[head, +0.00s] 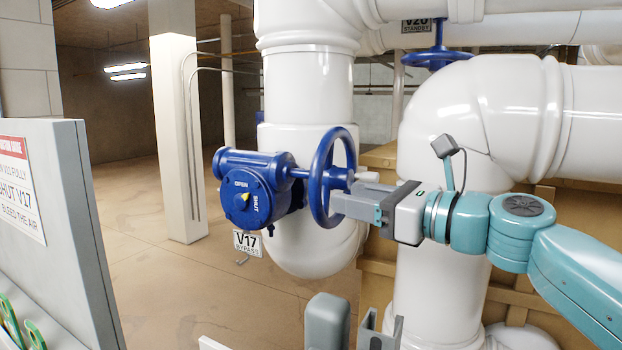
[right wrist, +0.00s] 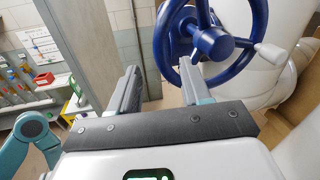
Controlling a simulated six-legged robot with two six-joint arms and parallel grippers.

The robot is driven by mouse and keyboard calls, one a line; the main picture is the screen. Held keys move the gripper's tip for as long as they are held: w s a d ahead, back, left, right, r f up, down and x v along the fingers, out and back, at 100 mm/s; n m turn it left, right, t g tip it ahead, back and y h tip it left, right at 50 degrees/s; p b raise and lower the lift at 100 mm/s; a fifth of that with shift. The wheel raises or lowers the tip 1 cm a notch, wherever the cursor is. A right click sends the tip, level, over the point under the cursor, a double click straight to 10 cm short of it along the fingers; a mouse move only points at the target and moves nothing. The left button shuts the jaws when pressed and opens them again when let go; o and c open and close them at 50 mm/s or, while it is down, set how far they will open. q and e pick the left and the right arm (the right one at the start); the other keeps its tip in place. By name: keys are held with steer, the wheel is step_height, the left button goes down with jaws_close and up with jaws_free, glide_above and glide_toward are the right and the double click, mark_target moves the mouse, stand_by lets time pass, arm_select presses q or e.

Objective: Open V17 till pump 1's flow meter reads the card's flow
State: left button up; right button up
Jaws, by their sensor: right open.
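The V17 valve is a blue gearbox (head: 248,188) with a dial marked OPEN and SHUT and a small yellow pointer; its exact setting is too small to tell. Its blue handwheel (head: 322,178) stands upright to the right, and also fills the upper right wrist view (right wrist: 240,64). A pale crank knob (right wrist: 272,56) sticks out from the wheel. The V17 BYPASS tag (head: 247,242) hangs below. My right gripper (head: 350,194) is open at the near side of the wheel; its fingers point at the rim, with contact unclear. No flow meter or card flow figure is readable.
A grey panel (head: 60,260) with a red-headed notice (head: 18,185) mentioning SHUT V17 stands at left. White pipes (head: 308,90) surround the valve. Another blue wheel (head: 437,58) with a V20 STANDBY tag is behind. Open floor (head: 150,265) lies left of the valve.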

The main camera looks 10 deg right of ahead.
mark_target(319, 186)
steer(key=x, duration=0.1)
steer(key=p+x, duration=0.1)
steer(key=x, duration=0.1)
steer(key=shift+w+d+r, duration=0.1)
steer(key=shift+d+r, duration=0.05)
steer(key=shift+r, duration=0.15)
steer(key=p+x, duration=0.1)
steer(key=x, duration=0.4)
steer(key=shift+a+f, duration=0.2)
steer(key=shift+a, duration=0.05)
steer(key=shift+w+p, duration=0.15)
steer(key=shift+p, duration=0.15)
steer(key=shift+d, duration=0.35)
steer(key=shift+a, duration=0.35)
steer(key=shift+c, duration=0.6)
steer(key=shift+a+f, duration=0.1)
steer(key=c, duration=0.5)
jaws_close()
steer(key=shift+f+n+b, duration=0.5)
steer(key=shift+f+b, duration=0.15)
steer(key=shift+b, duration=0.35)
arm_select(q)
steer(key=shift+s+d+r, duration=0.15)
steer(key=shift+s+r, duration=0.15)
steer(key=shift+r, duration=0.35)
arm_select(e)
steer(key=shift+r, duration=0.15)
